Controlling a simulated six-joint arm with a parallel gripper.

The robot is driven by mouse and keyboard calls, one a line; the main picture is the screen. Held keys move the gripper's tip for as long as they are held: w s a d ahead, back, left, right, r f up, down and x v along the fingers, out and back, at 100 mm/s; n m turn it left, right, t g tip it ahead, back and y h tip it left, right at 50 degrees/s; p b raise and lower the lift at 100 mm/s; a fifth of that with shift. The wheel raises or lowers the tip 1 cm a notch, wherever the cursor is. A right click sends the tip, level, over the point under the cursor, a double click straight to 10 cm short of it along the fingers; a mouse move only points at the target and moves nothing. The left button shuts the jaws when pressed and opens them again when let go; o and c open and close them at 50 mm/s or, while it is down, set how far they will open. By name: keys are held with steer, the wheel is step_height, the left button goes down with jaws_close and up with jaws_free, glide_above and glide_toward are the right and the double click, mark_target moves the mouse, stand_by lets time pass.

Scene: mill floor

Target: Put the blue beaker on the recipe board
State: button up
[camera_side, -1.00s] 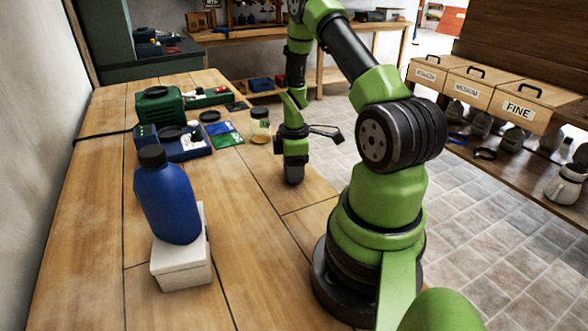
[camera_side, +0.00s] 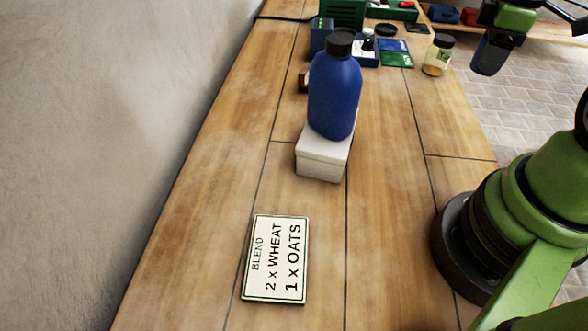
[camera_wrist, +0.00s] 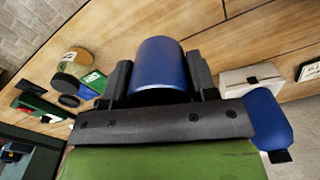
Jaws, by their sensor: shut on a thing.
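The blue beaker (camera_wrist: 160,62) sits between the two dark fingers of my gripper (camera_wrist: 159,78) in the wrist view, and the fingers are shut on it. In the side view my gripper (camera_side: 494,40) is at the top right with the dark blue beaker (camera_side: 488,56) below it, beyond the bench's right edge in the picture. The recipe board (camera_side: 275,258) lies flat on the near part of the bench, reading "BLEND 2 x WHEAT 1 x OATS". Its top looks bare. A corner of the board (camera_wrist: 311,70) shows at the right of the wrist view.
A tall blue bottle (camera_side: 334,95) with a black cap stands by a white box (camera_side: 322,164), between the board and the far bench items. A jar (camera_side: 438,55) stands near my gripper. Green and blue equipment (camera_side: 342,12) is at the back. Bench around the board is clear.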

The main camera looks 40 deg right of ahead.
step_height(320, 180, up, 16)
steer(key=w+a+n, duration=0.5)
steer(key=w+a, duration=0.3)
steer(key=a, duration=0.3)
steer(key=n, duration=1.2)
glide_above(281, 235)
step_height(281, 235, down, 28)
steer(key=shift+f, duration=0.1)
